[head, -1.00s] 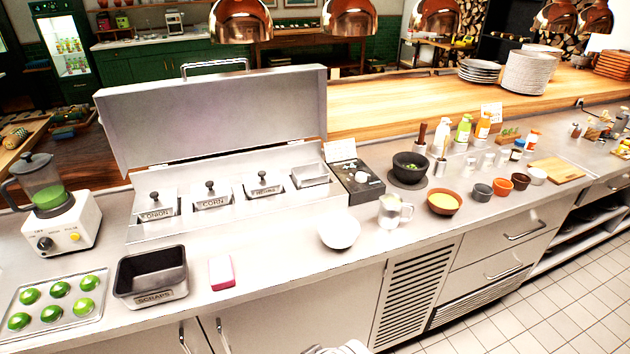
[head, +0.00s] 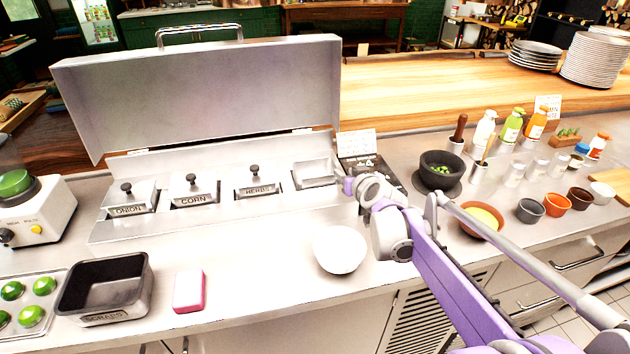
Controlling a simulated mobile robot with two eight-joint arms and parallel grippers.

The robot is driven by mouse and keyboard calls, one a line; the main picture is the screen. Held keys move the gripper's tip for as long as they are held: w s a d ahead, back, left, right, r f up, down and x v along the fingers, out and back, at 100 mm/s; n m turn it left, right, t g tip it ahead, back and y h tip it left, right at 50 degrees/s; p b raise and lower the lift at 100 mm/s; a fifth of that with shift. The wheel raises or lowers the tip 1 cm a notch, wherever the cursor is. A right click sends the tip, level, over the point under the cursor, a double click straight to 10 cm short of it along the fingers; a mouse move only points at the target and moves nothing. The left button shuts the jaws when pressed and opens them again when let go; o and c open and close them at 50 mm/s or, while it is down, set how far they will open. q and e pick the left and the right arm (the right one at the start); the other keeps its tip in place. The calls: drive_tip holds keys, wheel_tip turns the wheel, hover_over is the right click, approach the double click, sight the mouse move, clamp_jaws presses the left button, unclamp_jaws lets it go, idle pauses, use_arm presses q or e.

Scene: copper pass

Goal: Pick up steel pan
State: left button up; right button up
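A small steel pan (head: 314,178) without a lid sits in the rightmost slot of the counter's open-lidded steel unit, right of the lidded HERBS pan (head: 259,181). My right gripper (head: 347,186) reaches in from the lower right, with its tip at the pan's right edge. I cannot tell whether it touches the pan. Its fingers are too small and edge-on to show whether they are open or shut. My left gripper is not in view.
The CORN pan (head: 194,190) and ONION pan (head: 128,197) stand left in the unit, under its raised lid (head: 200,90). A white bowl (head: 340,250) stands in front, close to my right arm. A mortar (head: 440,172) stands right. A SCRAPS bin (head: 105,285) and pink sponge (head: 189,291) lie front left.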

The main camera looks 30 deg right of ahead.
drive_tip(key=x, duration=0.7)
drive_tip(key=shift+w+f, duration=0.15)
drive_tip(key=shift+c, duration=0.3)
clamp_jaws()
idle(1.0)
